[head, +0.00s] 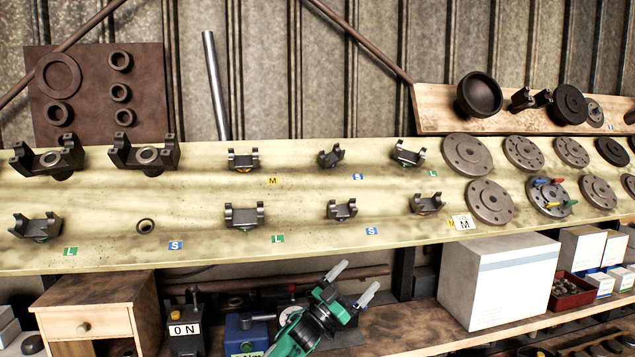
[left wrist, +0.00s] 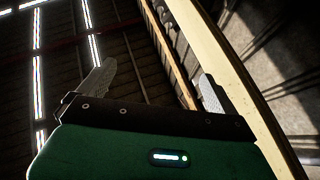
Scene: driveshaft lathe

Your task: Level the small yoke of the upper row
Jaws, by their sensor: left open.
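The small yoke of the upper row (head: 331,158) is a dark grey two-eared piece on the sloping pale board (head: 300,192). It sits tilted, its right ear higher than its left, with a blue S label (head: 358,177) at its lower right. My left gripper (head: 353,281) is green with pale fingers, open and empty. It is below the board's front edge, well below the yoke. The left wrist view shows its two fingers spread (left wrist: 155,85), with nothing between them and no yoke visible. My right gripper is in neither view.
Upper-row neighbours are an M-labelled yoke (head: 244,159) and a tilted L-labelled yoke (head: 406,153). A lower-row yoke (head: 342,209) stands below the small one. The board's front edge (left wrist: 240,75) passes beside my fingers. A white box (head: 497,284) stands at right.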

